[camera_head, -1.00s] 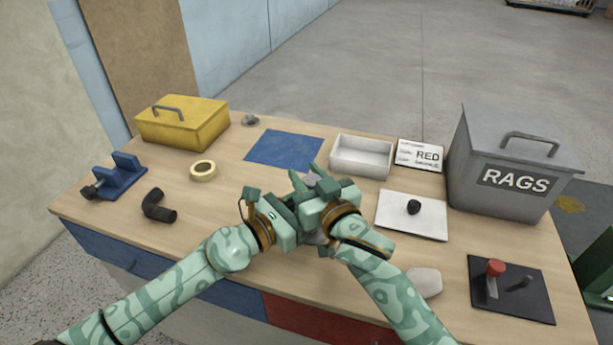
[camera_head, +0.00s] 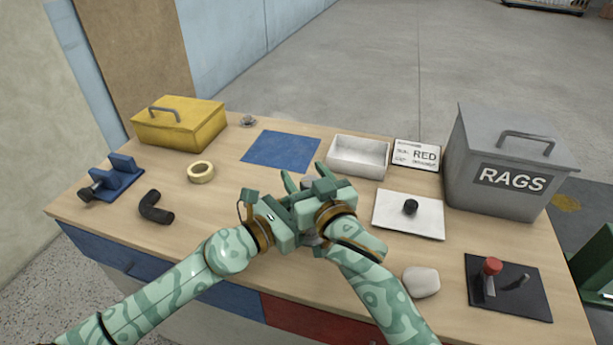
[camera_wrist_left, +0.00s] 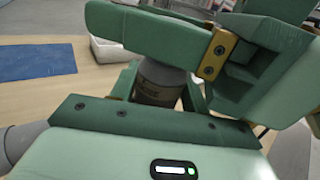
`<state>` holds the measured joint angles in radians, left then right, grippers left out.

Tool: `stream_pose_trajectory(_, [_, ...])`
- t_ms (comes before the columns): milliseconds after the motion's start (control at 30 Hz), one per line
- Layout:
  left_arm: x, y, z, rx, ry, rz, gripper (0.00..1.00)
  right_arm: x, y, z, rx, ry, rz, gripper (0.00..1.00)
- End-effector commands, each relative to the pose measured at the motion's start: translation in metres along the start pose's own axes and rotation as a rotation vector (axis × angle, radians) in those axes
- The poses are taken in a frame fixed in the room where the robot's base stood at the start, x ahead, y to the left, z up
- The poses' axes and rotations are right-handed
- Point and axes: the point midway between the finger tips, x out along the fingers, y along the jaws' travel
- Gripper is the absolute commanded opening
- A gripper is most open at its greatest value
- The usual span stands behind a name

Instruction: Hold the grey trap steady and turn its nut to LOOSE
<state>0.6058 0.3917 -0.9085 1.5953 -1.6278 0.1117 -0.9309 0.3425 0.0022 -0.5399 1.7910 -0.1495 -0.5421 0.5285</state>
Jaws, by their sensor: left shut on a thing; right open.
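The grey trap is mostly hidden between my two grippers in the head view, where a grey top (camera_head: 309,183) shows. In the left wrist view a dark grey-brown upright cylinder of the trap (camera_wrist_left: 160,82) stands between the jaws, and a grey pipe (camera_wrist_left: 17,143) shows at the left edge. My left gripper (camera_wrist_left: 150,92) is shut on the trap. My right gripper (camera_head: 306,187) is open, with its fingers at the trap's upper part, close against the left gripper. The nut and any LOOSE mark are hidden, so I cannot tell the nut's position.
A white plate with a black knob (camera_head: 410,207), pale stone (camera_head: 421,282) and RAGS bin (camera_head: 505,160) are to the right. A black elbow (camera_head: 155,207) and tape roll (camera_head: 201,172) are left.

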Motion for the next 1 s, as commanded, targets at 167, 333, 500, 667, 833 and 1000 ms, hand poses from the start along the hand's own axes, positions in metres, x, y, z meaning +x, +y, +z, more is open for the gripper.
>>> stream_pose_trajectory(167, [-0.001, 0.002, -0.001, 0.001, 0.002, 0.003, 0.19, -0.013, 0.000, 0.002, 0.001, -0.001, 0.000, 0.56])
stream_pose_trajectory(333, [-0.001, 0.002, -0.001, 0.001, 0.002, 0.004, 0.19, -0.051, 0.000, 0.002, 0.001, -0.002, 0.000, 0.56])
stream_pose_trajectory(500, [-0.001, 0.002, -0.001, 0.001, 0.002, 0.005, 0.19, -0.089, 0.000, 0.001, 0.001, -0.002, 0.000, 0.56])
stream_pose_trajectory(667, [-0.001, 0.002, -0.001, 0.002, 0.002, 0.005, 0.19, -0.113, 0.000, 0.001, 0.000, -0.001, 0.000, 0.56])
stream_pose_trajectory(833, [-0.001, 0.002, -0.001, 0.002, 0.001, 0.005, 0.19, -0.121, 0.000, 0.000, 0.000, 0.000, 0.000, 0.56])
stream_pose_trajectory(1000, [-0.001, 0.003, -0.001, 0.002, 0.001, 0.005, 0.19, -0.120, 0.000, 0.000, 0.000, 0.001, 0.000, 0.56])
